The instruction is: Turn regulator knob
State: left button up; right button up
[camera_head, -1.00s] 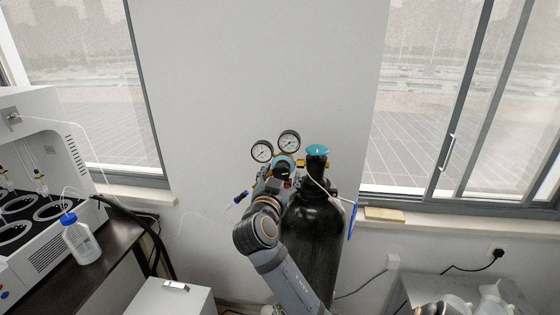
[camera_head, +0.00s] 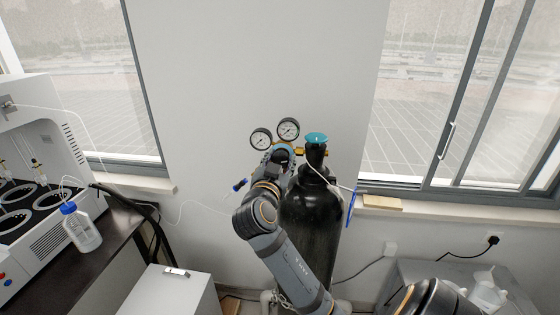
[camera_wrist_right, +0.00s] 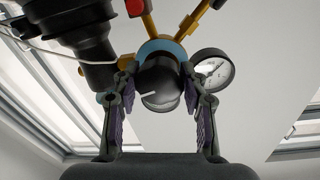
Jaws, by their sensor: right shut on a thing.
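The regulator knob (camera_wrist_right: 160,84) is black and round, with a white mark on its face. In the right wrist view it sits between the fingers of my right gripper (camera_wrist_right: 161,92), which is shut on it. The blue regulator body is right behind the knob. In the head view my right gripper (camera_head: 280,160) is at the regulator, under its two gauges, and mostly hides the knob. One gauge (camera_wrist_right: 212,70) also shows in the right wrist view. My left gripper is not in view.
A black gas cylinder (camera_head: 315,215) with a teal top handle (camera_head: 316,139) stands just right of my right gripper. A bench with a white distiller (camera_head: 55,160) and a blue-capped bottle (camera_head: 82,230) is at the left. A white cabinet (camera_head: 195,298) stands low in front.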

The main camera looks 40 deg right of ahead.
jog(key=n, duration=0.7)
jog(key=n+p, duration=0.1)
jog(key=n, duration=0.3)
jog(key=shift+r+t+p, duration=0.1)
jog(key=shift+t+p, duration=0.3)
jog(key=shift+n+p, duration=0.5)
jog(key=shift+n, duration=1.3)
jog(key=o, duration=1.2)
jog(key=shift+c, duration=0.2)
